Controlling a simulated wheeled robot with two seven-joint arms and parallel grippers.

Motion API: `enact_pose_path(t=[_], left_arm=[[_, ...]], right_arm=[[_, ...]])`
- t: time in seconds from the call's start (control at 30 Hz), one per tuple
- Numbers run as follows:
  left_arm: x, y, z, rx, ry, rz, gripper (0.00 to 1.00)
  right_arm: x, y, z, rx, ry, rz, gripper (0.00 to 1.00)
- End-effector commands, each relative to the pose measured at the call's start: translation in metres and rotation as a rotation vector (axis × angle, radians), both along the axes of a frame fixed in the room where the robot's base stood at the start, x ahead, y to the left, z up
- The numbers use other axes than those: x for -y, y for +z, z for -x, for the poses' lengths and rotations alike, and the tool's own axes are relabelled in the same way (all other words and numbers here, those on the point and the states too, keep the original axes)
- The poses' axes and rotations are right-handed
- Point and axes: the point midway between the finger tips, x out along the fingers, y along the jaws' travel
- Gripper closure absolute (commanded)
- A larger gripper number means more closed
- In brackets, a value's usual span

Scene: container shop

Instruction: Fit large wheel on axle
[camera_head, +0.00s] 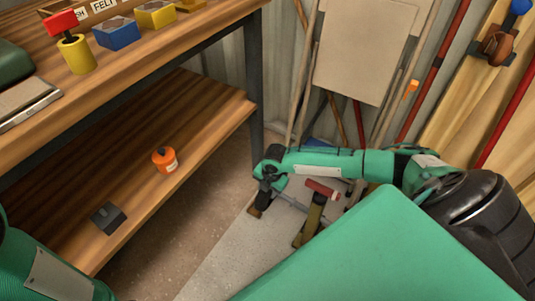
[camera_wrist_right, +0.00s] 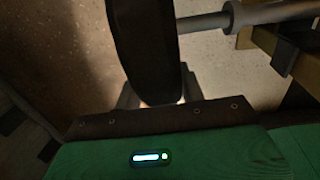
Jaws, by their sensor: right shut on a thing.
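The large wheel (camera_wrist_right: 148,45) is dark and stands on edge in the right wrist view. In the head view it is a small dark shape (camera_head: 262,198) at the end of my right arm, partly covered by the hand. My right gripper (camera_wrist_right: 158,92) is shut on the wheel's near rim. The axle (camera_wrist_right: 205,22) is a grey rod with a thicker collar, and its left end meets the wheel's right face. I cannot tell whether the rod enters the hub. In the head view the axle (camera_head: 292,202) runs low beside a wooden stand. My left gripper is out of view.
A wooden support (camera_head: 311,222) and a red-ended object (camera_head: 322,189) stand close to the right of the wheel. Boards and poles lean at the back wall. Floor left of the wheel is clear.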

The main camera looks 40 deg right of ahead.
Motion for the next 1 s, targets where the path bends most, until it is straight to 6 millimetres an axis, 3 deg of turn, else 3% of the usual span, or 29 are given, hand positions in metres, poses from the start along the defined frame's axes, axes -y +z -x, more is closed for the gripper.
enact_pose_path(t=[0.37,1.0], left_arm=[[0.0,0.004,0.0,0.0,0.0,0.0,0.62],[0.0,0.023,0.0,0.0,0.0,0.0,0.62]], right_arm=[[0.002,0.002,0.002,0.001,0.0,0.001,1.0],[0.01,-0.002,0.022,0.0,-0.001,0.0,1.0]])
